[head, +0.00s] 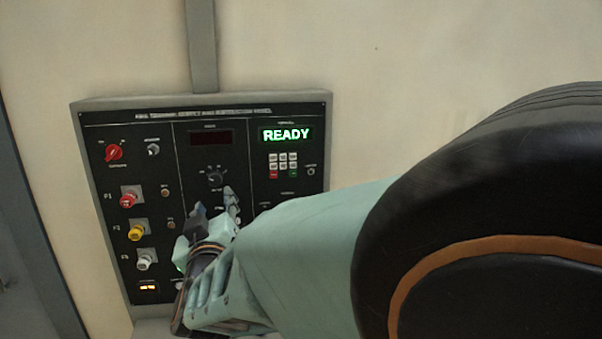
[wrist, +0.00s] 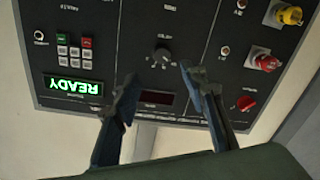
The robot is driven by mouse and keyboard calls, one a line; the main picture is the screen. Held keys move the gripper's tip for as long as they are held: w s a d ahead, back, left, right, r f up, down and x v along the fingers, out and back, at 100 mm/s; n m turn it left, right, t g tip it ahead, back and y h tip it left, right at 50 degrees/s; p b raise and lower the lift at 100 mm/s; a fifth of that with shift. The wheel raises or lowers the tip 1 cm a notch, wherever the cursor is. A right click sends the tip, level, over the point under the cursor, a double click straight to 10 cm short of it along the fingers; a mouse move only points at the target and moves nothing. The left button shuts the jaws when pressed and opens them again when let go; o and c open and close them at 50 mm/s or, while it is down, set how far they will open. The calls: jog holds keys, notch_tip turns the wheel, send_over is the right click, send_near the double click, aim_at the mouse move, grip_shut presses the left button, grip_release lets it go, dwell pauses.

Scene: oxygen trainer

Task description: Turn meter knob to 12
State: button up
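The meter knob (head: 215,179) is a small dark round knob in the middle section of the black panel, below a dark red display window (head: 211,138). In the wrist view, which is upside down, the knob (wrist: 161,58) sits just beyond the gap between my fingertips. My gripper (head: 215,202) is open and empty, with its fingers pointing at the panel just below the knob in the head view. Both fingers also show in the wrist view (wrist: 158,78), apart from each other and not visibly touching the knob. The scale marks are too small to read.
A green READY display (head: 286,134) and a keypad (head: 283,160) are at the right. A red selector knob (head: 114,152) and red (head: 128,200), yellow (head: 136,232) and white (head: 144,262) fittings are at the left. My arm hides the panel's lower right.

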aim_at(216, 182)
jog(key=p+x, duration=0.1)
jog(key=x, duration=0.9)
jog(key=shift+w+a+f, duration=0.1)
jog(key=shift+w+a, duration=0.1)
jog(key=shift+w, duration=0.05)
jog(key=shift+c, duration=0.4)
grip_shut()
